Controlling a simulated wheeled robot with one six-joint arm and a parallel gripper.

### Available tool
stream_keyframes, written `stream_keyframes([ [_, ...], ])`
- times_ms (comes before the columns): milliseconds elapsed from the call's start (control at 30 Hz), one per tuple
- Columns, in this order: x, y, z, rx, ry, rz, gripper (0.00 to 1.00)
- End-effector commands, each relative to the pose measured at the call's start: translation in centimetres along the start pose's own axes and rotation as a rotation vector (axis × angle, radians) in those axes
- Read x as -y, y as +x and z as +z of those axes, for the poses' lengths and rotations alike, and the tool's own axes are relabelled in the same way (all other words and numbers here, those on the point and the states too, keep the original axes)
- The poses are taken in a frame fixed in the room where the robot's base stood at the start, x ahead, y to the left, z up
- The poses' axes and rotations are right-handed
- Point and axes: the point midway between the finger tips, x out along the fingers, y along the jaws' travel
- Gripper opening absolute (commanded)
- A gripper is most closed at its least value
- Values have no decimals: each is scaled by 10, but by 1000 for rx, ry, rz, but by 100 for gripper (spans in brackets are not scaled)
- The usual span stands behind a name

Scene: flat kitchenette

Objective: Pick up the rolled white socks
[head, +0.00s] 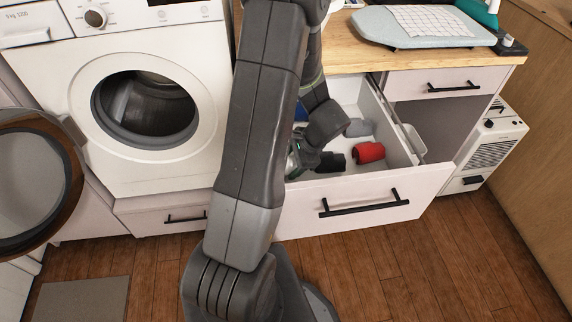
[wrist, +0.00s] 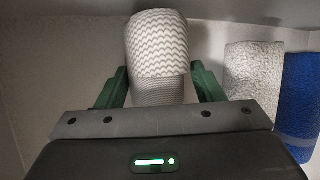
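The rolled white socks (wrist: 157,45), with a grey zigzag pattern, stand between the two green fingers of my gripper (wrist: 160,82) in the wrist view. One finger is at each side of the roll, close to it. The fingers are spread, and I cannot tell whether either one touches. In the head view my gripper (head: 298,160) is low inside the open drawer (head: 385,165), at its left part. My arm hides most of it there, and the white socks do not show in that view.
The drawer also holds a red roll (head: 369,152), a dark roll (head: 331,162), a grey roll (head: 359,128) and a blue roll (wrist: 298,105). A speckled roll (wrist: 252,75) stands right of my gripper. The worktop (head: 365,57) overhangs behind. The washing machine (head: 150,100) door hangs open at left.

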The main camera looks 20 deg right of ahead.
Motion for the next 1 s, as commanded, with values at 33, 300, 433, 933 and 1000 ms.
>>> stream_keyframes([
  [33,0,0,0,0,0,0,39],
  [300,0,-1,0,0,0,0,39],
  [433,2,-5,2,-1,-2,-1,39],
  [933,24,-80,33,-3,-5,-4,39],
  [1000,27,-94,39,-3,-4,-4,39],
])
